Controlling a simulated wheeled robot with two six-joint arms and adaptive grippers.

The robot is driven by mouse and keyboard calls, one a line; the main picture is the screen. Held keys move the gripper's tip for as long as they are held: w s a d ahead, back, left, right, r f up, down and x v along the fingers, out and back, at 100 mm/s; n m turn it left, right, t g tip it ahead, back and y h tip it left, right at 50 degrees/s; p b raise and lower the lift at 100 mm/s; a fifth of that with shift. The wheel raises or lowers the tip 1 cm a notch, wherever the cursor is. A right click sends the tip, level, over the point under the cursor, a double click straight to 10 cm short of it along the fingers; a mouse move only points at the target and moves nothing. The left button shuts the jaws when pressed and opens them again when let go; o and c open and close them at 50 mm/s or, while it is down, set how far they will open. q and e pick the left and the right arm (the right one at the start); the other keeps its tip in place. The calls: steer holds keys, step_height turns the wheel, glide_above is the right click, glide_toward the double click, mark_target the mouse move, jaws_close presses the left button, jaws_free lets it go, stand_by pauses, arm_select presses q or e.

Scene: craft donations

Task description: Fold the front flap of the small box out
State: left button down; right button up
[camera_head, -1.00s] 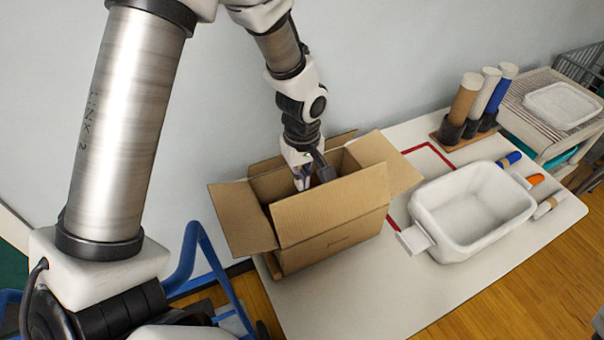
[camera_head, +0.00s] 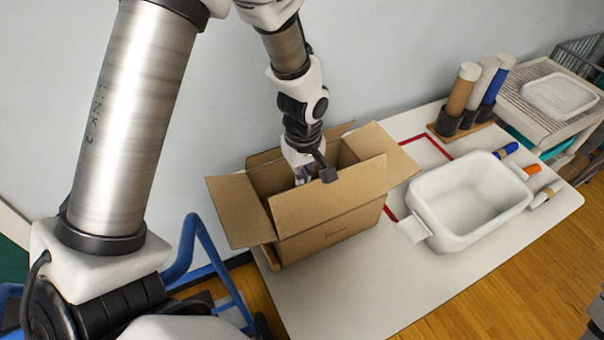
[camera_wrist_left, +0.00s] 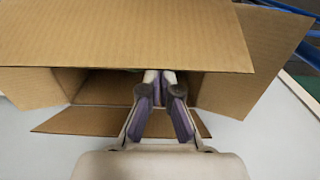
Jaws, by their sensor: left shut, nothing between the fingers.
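The small box (camera_head: 325,235) is an open brown cardboard carton at the left of the table. Its front flap (camera_head: 328,196) stands up along the near side, its top edge in front of the box opening. The left flap (camera_head: 238,208) and right flap (camera_head: 402,155) spread outward. My left gripper (camera_head: 303,180) is shut and empty, pointing down into the opening behind the front flap. In the left wrist view, the front flap (camera_wrist_left: 120,35) fills the top and the gripper's fingertips (camera_wrist_left: 160,78) reach under its edge. I cannot tell whether they touch it. The back flap (camera_wrist_left: 90,121) lies outward.
A white tub (camera_head: 470,205) stands to the right of the box, with several markers beyond it. A holder with upright tubes (camera_head: 465,95) stands at the back. Red tape (camera_head: 425,140) marks the table (camera_head: 335,290). The table front is clear.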

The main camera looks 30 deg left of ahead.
mark_target(309, 199)
arm_select(q)
steer(key=shift+s+d+p, duration=0.4)
steer(key=shift+d+p, duration=0.2)
steer(key=shift+d, duration=0.1)
steer(key=shift+d, duration=0.1)
steer(key=shift+s+d+p, duration=0.3)
steer(key=shift+d+p, duration=0.1)
steer(key=shift+d, duration=0.05)
steer(key=shift+s+d, duration=0.1)
steer(key=shift+d, duration=0.05)
steer(key=shift+f, duration=0.1)
